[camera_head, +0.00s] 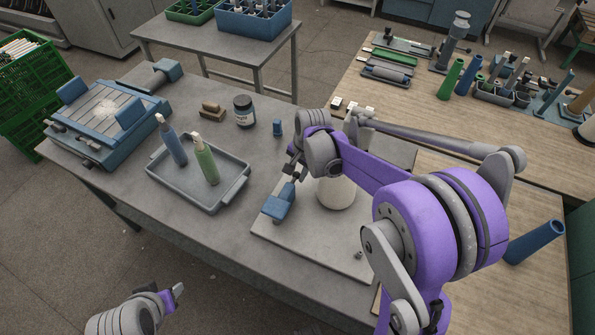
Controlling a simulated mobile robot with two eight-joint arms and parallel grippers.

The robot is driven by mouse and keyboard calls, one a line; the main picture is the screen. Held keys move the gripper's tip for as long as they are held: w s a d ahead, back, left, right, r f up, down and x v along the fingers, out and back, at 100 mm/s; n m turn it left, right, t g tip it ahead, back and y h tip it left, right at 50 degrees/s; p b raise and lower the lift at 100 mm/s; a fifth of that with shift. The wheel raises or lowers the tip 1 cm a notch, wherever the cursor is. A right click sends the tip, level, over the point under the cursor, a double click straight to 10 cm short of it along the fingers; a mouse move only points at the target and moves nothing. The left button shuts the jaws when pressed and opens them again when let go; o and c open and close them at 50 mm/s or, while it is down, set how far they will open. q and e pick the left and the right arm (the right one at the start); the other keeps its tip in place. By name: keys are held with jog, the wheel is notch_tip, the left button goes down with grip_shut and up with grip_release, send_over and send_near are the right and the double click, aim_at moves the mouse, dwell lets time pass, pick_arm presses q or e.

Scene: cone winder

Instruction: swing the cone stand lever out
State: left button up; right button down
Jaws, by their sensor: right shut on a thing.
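The cone stand's pale base plate (300,248) lies on the grey table, with a white cone-like body (335,194) standing on it. A blue lever handle (279,205) sticks out at the left of the white body. My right gripper (293,178) is at the handle's upper end and shut on it. My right arm reaches in over the stand and hides the upper part of the white body and much of the stand's right side. My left gripper (177,290) is at the lower left, in front of the table and away from the stand; its jaw gap cannot be made out.
A grey tray (222,198) with a blue and a green bottle stands left of the stand. A dark jar (244,111) and a small blue piece (277,128) stand behind. A blue slatted fixture (110,118) is far left. The wooden table (400,100) holds cones and tools.

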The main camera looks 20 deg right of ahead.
jog(key=shift+w+n, duration=0.1)
jog(key=shift+n, duration=0.2)
jog(key=n, duration=0.1)
jog(key=w+a+n+b, duration=0.1)
jog(key=n, duration=0.1)
jog(key=shift+w+a+g+y, duration=0.1)
jog(key=shift+a+g+y, duration=0.2)
jog(key=a+n, duration=0.1)
jog(key=n, duration=0.1)
jog(key=a+n, duration=0.1)
jog(key=n, duration=0.1)
jog(key=shift+w+g+b, duration=0.3)
jog(key=shift+w+b, duration=0.1)
jog(key=a+n, duration=0.1)
jog(key=n, duration=0.1)
jog(key=a+n, duration=0.1)
jog(key=n, duration=0.1)
jog(key=shift+a+n+g+y+b, duration=0.2)
jog(key=shift+n+g+y+b, duration=0.1)
jog(key=shift+g+b, duration=0.1)
jog(key=shift+s+a+n+g, duration=0.2)
jog(key=shift+a+n, duration=0.3)
jog(key=shift+n, duration=0.5)
jog(key=shift+s+a+n+g, duration=0.15)
jog(key=shift+a+n, duration=0.35)
jog(key=shift+n, duration=0.5)
jog(key=c, duration=0.6)
grip_release()
jog(key=shift+r, duration=0.1)
